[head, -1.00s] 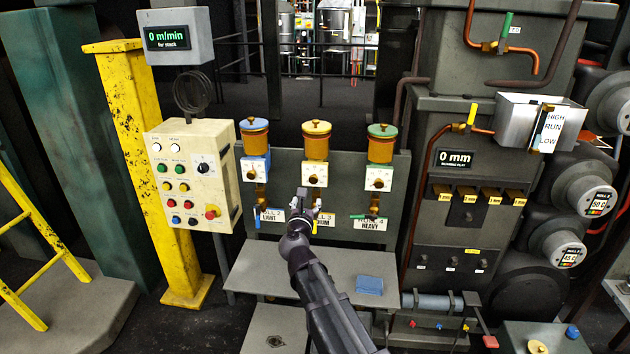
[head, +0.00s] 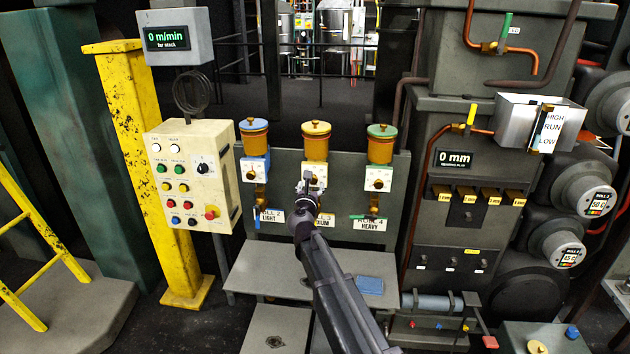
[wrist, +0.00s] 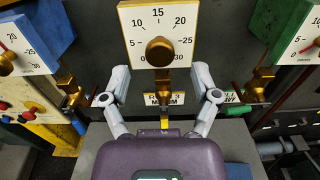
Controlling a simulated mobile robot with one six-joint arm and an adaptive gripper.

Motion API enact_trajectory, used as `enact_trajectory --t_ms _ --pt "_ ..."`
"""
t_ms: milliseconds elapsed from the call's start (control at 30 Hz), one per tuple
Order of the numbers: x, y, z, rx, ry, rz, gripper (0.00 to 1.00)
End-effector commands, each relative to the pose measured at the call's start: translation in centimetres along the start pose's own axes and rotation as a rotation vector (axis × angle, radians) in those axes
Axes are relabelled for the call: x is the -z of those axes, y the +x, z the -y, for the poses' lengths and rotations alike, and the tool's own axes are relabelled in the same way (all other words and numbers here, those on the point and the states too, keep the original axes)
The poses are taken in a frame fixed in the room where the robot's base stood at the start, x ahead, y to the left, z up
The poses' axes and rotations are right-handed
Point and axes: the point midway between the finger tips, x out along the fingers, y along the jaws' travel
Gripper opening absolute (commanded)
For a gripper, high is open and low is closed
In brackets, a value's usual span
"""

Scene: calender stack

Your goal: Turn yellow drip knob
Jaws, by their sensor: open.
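The yellow drip oiler (head: 315,146) is the middle one of three on the grey panel. Its brass knob (wrist: 160,51) sits on a white dial plate (wrist: 130,20) marked 0 to 30 in the wrist view. In the head view my gripper (head: 308,182) covers part of that dial and hides the knob. In the wrist view my gripper (wrist: 160,85) is open, its two fingers spread left and right, with tips just below the level of the knob. Nothing is between the fingers; I cannot tell the gap in depth to the knob.
A blue oiler (head: 254,140) stands on the left and a green oiler (head: 381,148) on the right, each with a dial. Brass valves (wrist: 69,88) hang below the side dials. A grey shelf (head: 260,272) with a blue pad (head: 369,285) lies below.

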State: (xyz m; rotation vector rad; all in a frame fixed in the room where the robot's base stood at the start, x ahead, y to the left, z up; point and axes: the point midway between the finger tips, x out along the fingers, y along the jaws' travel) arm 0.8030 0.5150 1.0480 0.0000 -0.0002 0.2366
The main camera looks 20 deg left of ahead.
Motion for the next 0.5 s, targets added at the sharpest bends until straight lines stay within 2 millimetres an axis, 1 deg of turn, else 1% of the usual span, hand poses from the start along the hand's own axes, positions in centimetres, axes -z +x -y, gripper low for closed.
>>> enact_trajectory --t_ms 33,200,333,500 --pt "0.0 1.1 -0.1 0.001 0.0 0.0 0.79" --pt "0.0 3.1 -0.1 0.0 0.0 0.0 0.79" --pt "0.0 4.1 -0.1 -0.001 0.0 0.0 0.79" --pt "0.0 4.6 -0.1 -0.001 0.0 0.0 0.79"
